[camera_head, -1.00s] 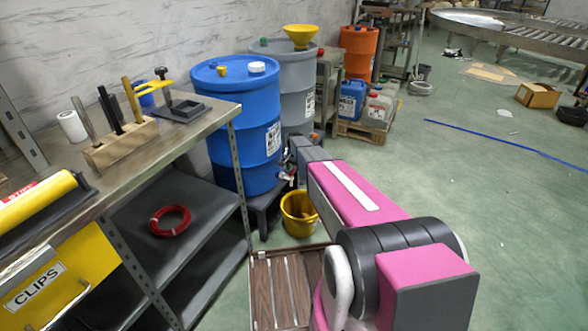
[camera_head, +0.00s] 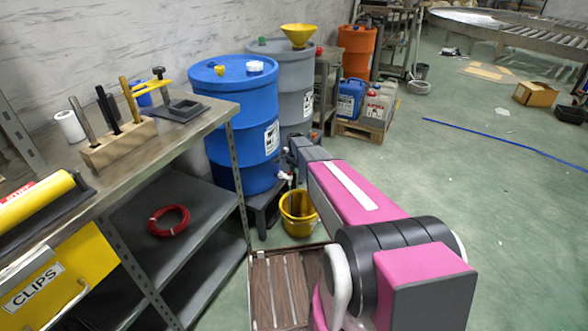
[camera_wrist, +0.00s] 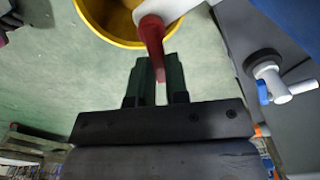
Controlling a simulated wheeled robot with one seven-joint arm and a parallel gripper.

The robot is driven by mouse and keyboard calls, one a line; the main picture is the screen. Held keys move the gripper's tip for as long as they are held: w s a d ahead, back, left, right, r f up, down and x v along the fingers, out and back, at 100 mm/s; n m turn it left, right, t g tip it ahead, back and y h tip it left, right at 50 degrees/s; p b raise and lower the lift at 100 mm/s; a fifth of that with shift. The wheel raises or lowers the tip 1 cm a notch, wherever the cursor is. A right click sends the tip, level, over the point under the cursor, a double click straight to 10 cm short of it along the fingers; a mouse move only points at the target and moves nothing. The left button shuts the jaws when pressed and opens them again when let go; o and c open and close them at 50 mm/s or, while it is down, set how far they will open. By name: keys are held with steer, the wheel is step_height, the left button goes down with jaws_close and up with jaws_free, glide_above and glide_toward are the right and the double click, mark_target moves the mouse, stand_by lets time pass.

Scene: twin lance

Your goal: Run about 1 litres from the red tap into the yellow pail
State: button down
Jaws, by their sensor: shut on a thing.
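In the wrist view, the red tap's lever (camera_wrist: 152,34) comes down from a white tap body (camera_wrist: 172,8) at the top. My gripper (camera_wrist: 160,68) is shut on its lower end. The yellow pail (camera_wrist: 90,22) is behind the tap, its rim cut by the top edge. In the head view, the pail (camera_head: 297,225) stands on the floor below the tap, in front of the blue drum (camera_head: 238,115). The white tap (camera_head: 285,176) shows small above it, and my arm hides part of both. I cannot make out any stream or how full the pail is.
A second tap with a blue lever (camera_wrist: 263,92) is to the right in the wrist view. A steel workbench (camera_head: 185,130) is on the left, and a grey drum (camera_head: 298,85) with a yellow funnel (camera_head: 301,34) behind. A slatted wooden board (camera_head: 280,290) is near my arm.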

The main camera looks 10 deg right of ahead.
stand_by(0.3)
steer(key=c, duration=1.1)
jaws_free()
steer(key=shift+r, duration=0.1)
step_height(320, 180, up, 11)
steer(key=shift+f, duration=0.2)
steer(key=shift+s, duration=0.15)
